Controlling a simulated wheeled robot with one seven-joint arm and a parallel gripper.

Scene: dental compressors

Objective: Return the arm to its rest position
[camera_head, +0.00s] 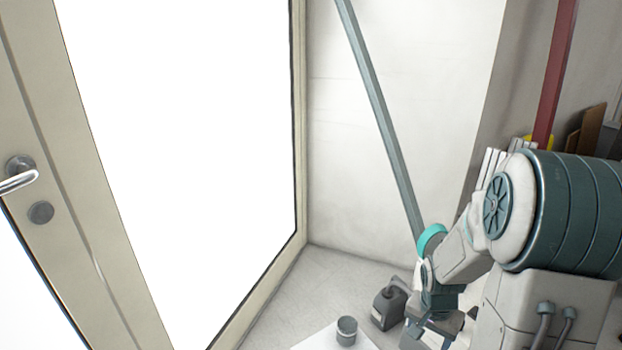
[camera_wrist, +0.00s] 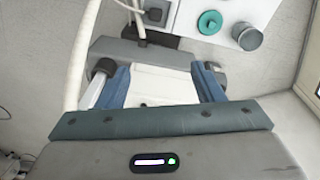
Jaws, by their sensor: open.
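My gripper (camera_wrist: 155,78) shows in the wrist view, with its two blue and grey fingers spread wide apart. It is open; a pale surface shows between the fingers, and I see nothing clamped there. In the head view my arm is at the right, bent downward.
A grey cylinder (camera_head: 346,330) stands on a white surface (camera_head: 318,342); it also shows in the wrist view (camera_wrist: 247,38), near a teal round part (camera_wrist: 210,22). A glazed door (camera_head: 130,255) fills the left.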

